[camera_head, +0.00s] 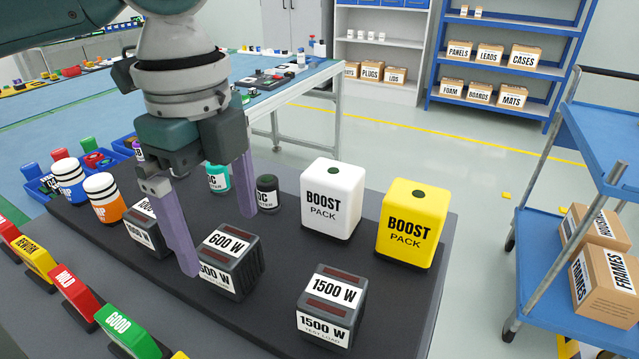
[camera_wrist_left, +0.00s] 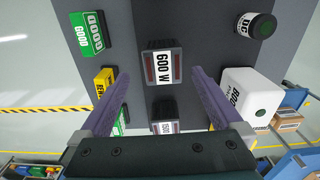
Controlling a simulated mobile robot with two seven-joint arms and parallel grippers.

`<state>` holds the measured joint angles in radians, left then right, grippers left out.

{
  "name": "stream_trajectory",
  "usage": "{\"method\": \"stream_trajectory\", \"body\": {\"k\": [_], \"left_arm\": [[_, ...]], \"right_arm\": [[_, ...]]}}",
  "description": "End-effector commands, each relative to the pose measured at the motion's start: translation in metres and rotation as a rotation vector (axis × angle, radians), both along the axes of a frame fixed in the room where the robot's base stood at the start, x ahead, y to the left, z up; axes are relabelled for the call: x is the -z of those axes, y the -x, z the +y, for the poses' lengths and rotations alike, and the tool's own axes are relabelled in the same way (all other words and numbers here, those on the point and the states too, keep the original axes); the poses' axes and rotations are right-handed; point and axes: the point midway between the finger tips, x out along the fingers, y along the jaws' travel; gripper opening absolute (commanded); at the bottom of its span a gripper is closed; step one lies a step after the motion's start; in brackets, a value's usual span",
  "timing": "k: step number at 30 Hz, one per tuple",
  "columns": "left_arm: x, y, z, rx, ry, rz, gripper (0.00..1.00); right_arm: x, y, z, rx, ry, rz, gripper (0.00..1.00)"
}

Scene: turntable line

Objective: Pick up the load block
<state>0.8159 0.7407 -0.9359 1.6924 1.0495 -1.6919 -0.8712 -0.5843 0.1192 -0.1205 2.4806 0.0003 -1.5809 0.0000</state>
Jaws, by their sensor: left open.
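A dark grey load block labelled 600 W (camera_head: 245,262) stands on the black mat (camera_head: 400,310); it also shows in the left wrist view (camera_wrist_left: 163,68). My left gripper (camera_head: 219,243) is open, its two purple fingers pointing down on either side of this block in the head view. One finger hides part of the block's front label. In the wrist view the block appears between and just beyond the fingertips, with no clear contact. A 1500 W block (camera_head: 331,305) stands to the right, and another block (camera_head: 148,236) stands to the left, partly hidden. My right gripper is not in view.
White (camera_head: 332,199) and yellow (camera_head: 411,222) boost packs stand behind and right. A dark canister (camera_head: 267,193) and teal canister (camera_head: 217,178) stand behind the gripper. Coloured signs (camera_head: 74,297) line the front left. A blue cart (camera_head: 600,140) stands at the right.

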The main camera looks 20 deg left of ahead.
Motion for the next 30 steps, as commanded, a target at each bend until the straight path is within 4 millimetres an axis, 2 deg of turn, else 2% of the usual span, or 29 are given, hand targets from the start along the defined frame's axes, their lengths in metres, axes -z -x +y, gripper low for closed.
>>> {"method": "stream_trajectory", "body": {"k": [6,9,18,30], "left_arm": [[0.035,-0.003,0.003,-0.001,-0.002,0.003,1.0],[0.046,-0.002,0.003,0.001,-0.001,0.002,1.0],[0.05,-0.003,0.003,0.002,-0.002,-0.001,0.99],[0.049,-0.003,0.003,0.001,-0.002,-0.001,0.54]], "right_arm": [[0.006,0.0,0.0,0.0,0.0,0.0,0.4],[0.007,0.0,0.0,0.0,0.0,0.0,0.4],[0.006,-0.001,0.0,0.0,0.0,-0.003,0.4],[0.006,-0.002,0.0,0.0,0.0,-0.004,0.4]]}}
